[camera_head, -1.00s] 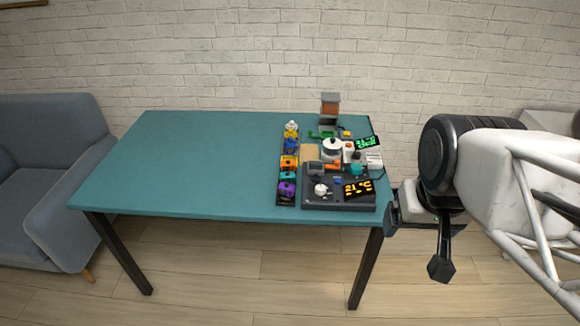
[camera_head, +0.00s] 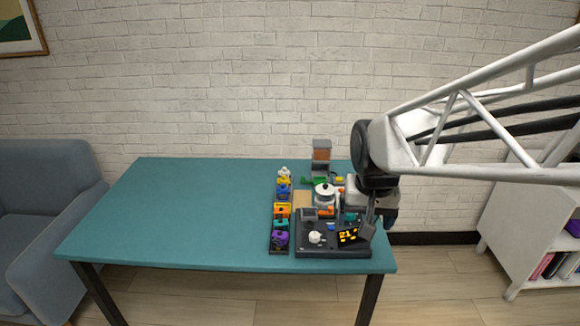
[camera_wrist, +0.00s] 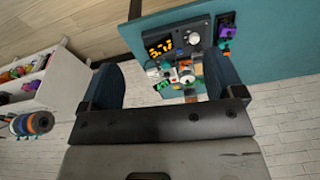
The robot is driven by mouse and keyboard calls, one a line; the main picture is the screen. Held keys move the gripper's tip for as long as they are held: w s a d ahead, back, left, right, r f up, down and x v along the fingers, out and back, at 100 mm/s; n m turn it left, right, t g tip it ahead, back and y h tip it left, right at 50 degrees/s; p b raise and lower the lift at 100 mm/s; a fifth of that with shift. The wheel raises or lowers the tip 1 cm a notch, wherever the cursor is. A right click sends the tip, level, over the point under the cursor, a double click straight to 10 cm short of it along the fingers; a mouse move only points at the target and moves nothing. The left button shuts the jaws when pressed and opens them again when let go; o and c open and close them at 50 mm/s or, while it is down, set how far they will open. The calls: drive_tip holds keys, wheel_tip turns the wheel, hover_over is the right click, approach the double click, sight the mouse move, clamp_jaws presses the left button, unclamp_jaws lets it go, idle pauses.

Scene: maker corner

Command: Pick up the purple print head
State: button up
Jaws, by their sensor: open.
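The purple print head (camera_head: 280,238) sits at the near end of a dark rack (camera_head: 270,251) on the table, in a row with several other coloured heads. In the wrist view the purple print head (camera_wrist: 227,19) is at the top right, beyond the right finger. My gripper (camera_head: 374,222) hangs over the right edge of the table, to the right of the rack and apart from it. In the wrist view my gripper (camera_wrist: 158,85) has its two blue-grey fingers wide apart with nothing held between them.
A dark machine base (camera_head: 330,252) with a lit display (camera_head: 348,235) stands between the rack and my gripper. Behind it are a white round part (camera_head: 325,192) and a grey-orange tower (camera_head: 321,155). The teal table's left side (camera_head: 170,210) is clear. A white bookshelf (camera_head: 525,235) stands at right.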

drive_tip(key=w+a+f+g, duration=0.1)
drive_tip(key=w+a+f, duration=0.3)
drive_tip(key=w, duration=0.3)
drive_tip(key=w+a+f, duration=0.4)
drive_tip(key=w, duration=0.4)
drive_tip(key=m, duration=0.2)
hover_over(280, 233)
drive_tip(key=shift+g, duration=0.4)
drive_tip(key=f, duration=1.3)
drive_tip(key=shift+d+f, duration=0.35)
drive_tip(key=shift+w+a+f, duration=0.2)
drive_tip(key=shift+a+f, duration=0.1)
drive_tip(key=shift+f, duration=0.15)
drive_tip(key=shift+f, duration=1.25)
drive_tip(key=shift+s+a+f, duration=0.1)
drive_tip(key=shift+f, duration=2.5)
